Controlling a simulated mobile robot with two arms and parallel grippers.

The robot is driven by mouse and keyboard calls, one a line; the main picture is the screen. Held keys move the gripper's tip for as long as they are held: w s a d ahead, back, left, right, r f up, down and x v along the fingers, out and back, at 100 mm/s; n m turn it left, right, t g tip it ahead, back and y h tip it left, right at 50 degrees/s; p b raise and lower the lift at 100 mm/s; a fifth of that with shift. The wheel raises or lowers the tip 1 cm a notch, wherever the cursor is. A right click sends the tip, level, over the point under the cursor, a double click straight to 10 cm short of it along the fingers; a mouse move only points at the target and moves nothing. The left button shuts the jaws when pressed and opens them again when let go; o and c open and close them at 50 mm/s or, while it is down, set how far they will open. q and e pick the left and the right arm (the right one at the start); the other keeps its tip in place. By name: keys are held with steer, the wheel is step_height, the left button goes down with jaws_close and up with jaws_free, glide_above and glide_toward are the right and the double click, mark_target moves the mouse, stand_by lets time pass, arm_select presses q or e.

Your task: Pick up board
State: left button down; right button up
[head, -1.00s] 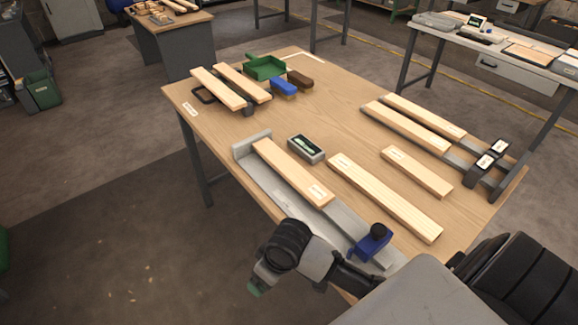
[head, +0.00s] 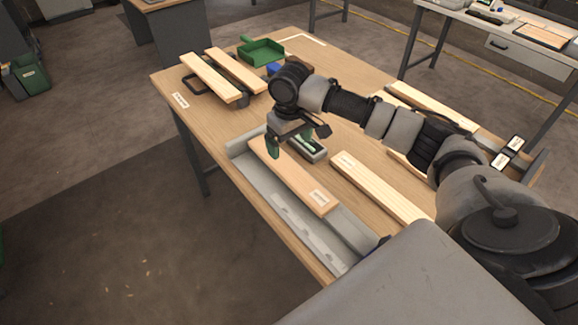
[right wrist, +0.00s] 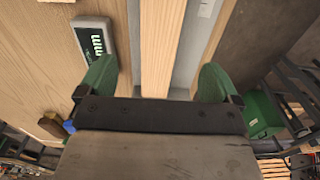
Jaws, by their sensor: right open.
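A pale wooden board (head: 300,182) with a small label lies in the long grey metal fixture (head: 300,228) along the table's left edge. My right gripper (head: 290,142) is above the far end of this board, fingers pointing down. In the right wrist view, its two green fingertips (right wrist: 157,72) are spread wide, one on each side of the board (right wrist: 158,40), with visible gaps. It holds nothing. My left gripper is not in view.
A grey display box (head: 318,153) stands just right of the board, close to my right gripper. Another board (head: 375,185) lies farther right. Two boards (head: 212,78) rest on a dark rack at the far left, near a green tray (head: 262,51). My arm partly covers the boards at right.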

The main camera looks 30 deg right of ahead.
glide_above(289, 169)
step_height(289, 169, down, 4)
steer(key=shift+s+f, duration=0.1)
step_height(289, 169, down, 5)
steer(key=shift+r+p, duration=0.2)
steer(key=shift+p, duration=0.6)
steer(key=shift+f, duration=0.5)
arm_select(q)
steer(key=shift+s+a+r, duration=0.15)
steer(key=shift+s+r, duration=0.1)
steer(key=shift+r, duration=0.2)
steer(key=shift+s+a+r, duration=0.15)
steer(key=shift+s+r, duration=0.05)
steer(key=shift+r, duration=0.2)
arm_select(e)
steer(key=c, duration=1.2)
steer(key=shift+r, duration=0.1)
